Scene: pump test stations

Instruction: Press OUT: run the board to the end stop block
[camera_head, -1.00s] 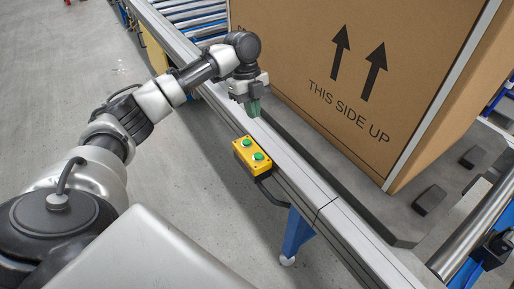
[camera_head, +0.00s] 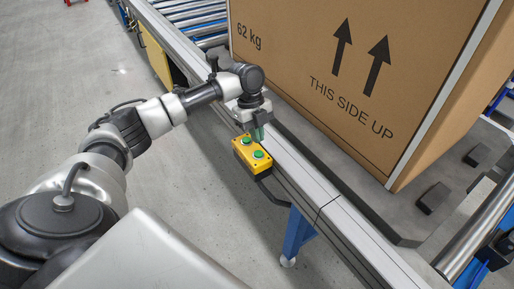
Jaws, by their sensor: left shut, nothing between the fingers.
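A yellow push-button box (camera_head: 251,167) with two green buttons is fixed to the outer side of the conveyor rail. My left gripper (camera_head: 258,135) is shut and empty, pointing down just above and behind the box, near its far button. I cannot tell whether the fingertips touch anything. A grey board (camera_head: 405,211) lies on the conveyor and carries a large cardboard box (camera_head: 300,60) marked "THIS SIDE UP" and "62 kg". The end stop block cannot be made out for sure. My right gripper is not in view.
The pale conveyor rail (camera_head: 312,186) runs diagonally across the view, with a blue leg (camera_head: 296,232) below. Dark blocks (camera_head: 432,198) sit on the board's near right part. A metal roller (camera_head: 470,235) lies at the right. The floor at left is clear.

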